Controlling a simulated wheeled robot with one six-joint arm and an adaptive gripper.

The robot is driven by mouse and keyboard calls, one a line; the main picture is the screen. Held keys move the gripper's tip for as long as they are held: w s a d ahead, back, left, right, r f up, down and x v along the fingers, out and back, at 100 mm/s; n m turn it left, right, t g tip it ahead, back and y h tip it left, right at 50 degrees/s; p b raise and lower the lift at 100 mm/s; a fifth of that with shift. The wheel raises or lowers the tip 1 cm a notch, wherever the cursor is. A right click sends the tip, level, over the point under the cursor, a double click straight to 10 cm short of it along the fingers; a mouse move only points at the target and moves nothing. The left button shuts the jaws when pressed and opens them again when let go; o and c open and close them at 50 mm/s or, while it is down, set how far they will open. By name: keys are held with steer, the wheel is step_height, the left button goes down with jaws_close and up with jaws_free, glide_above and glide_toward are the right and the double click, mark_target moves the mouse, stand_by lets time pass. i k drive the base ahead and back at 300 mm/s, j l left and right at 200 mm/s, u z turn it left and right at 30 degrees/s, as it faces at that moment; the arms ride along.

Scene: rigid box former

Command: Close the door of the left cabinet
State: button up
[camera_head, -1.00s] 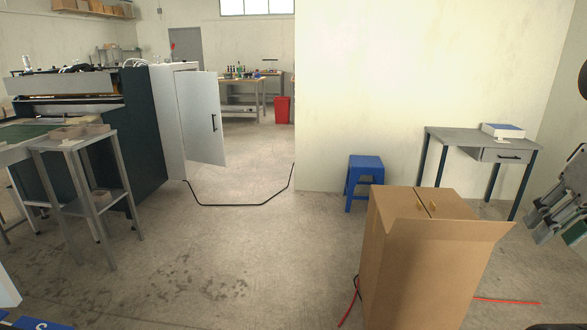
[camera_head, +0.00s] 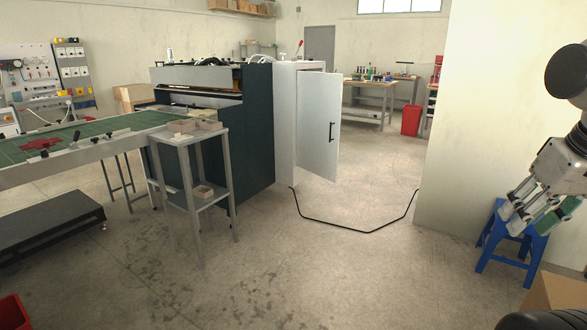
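A tall white cabinet (camera_head: 285,128) stands against the right end of the dark machine. Its white door (camera_head: 319,126) is swung open to the right and has a dark vertical handle (camera_head: 332,132). The inside of the cabinet is hidden behind the door. My gripper (camera_head: 528,222) hangs at the right edge, well apart from the door and much nearer to me. Its fingers look spread with nothing between them, in front of a blue stool.
A grey side table (camera_head: 190,140) with small boxes stands left of the cabinet. A black cable (camera_head: 370,232) lies on the floor before the door. The blue stool (camera_head: 505,250) and a cardboard box (camera_head: 560,300) are at right. The middle floor is clear.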

mark_target(319, 101)
steer(key=i+j+u, duration=0.1)
steer(key=i+u, duration=0.15)
steer(key=i, duration=0.3)
steer(key=i+u, duration=0.25)
steer(key=i, duration=0.3)
steer(key=i+z, duration=0.25)
steer(key=i, duration=0.6)
steer(key=i+z, duration=0.25)
steer(key=i, duration=0.65)
steer(key=i+j+z, duration=0.2)
steer(key=i, duration=0.2)
steer(key=i+j+z, duration=0.2)
steer(key=i+j, duration=0.1)
steer(key=i, duration=0.05)
